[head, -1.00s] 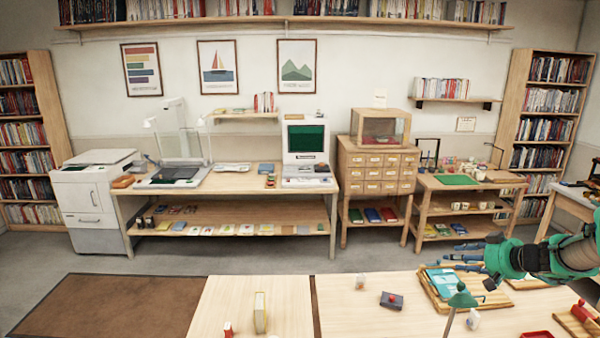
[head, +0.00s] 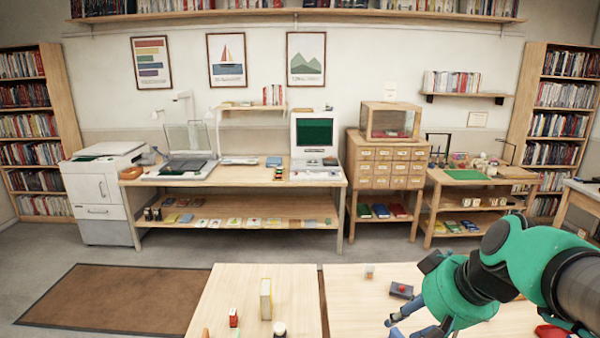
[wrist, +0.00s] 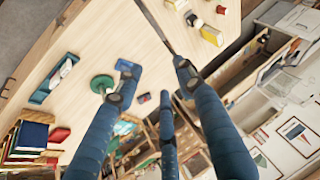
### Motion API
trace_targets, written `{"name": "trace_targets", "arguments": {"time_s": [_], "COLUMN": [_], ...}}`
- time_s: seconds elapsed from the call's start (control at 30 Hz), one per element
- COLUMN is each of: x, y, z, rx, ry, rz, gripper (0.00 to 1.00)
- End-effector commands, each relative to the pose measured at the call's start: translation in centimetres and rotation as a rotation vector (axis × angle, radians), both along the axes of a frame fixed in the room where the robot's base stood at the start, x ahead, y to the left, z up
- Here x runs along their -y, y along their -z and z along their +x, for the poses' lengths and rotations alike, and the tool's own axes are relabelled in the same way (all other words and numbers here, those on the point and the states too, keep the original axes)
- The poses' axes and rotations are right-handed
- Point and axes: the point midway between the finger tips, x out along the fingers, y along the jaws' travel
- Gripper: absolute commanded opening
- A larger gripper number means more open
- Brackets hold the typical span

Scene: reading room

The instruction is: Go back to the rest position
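My gripper (head: 392,322) is at the lower right in the head view, over the near table (head: 345,300). My green and dark arm reaches in from the right edge. In the wrist view, the blue fingers of my gripper (wrist: 155,75) stand apart with nothing held between them. The table top (wrist: 120,35) lies beyond the fingertips. My arm hides part of the right side of the table in the head view.
A dark box (head: 401,290) lies on the table just beyond my gripper. A yellow book (head: 266,299) stands upright and a red item (head: 233,317) is left of it. Floor is clear beyond.

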Motion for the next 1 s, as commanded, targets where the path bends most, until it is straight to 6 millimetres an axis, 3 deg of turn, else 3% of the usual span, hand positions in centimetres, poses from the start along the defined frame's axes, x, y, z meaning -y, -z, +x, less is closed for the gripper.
{"name": "trace_targets", "arguments": {"time_s": [0.2, 0.4, 0.63, 1.0], "x": [-1.2, -0.8, -0.2, -0.1], "y": [2.1, 3.8, 4.5, 4.5], "z": [-6.5, -10.8, -12.8, -12.9], "rx": [-0.016, -0.005, 0.013, 0.013], "ry": [0.049, 0.11, 0.151, 0.157], "rz": [-0.089, -0.155, -0.188, -0.191], "gripper": [0.38, 0.38, 0.38, 0.38]}}
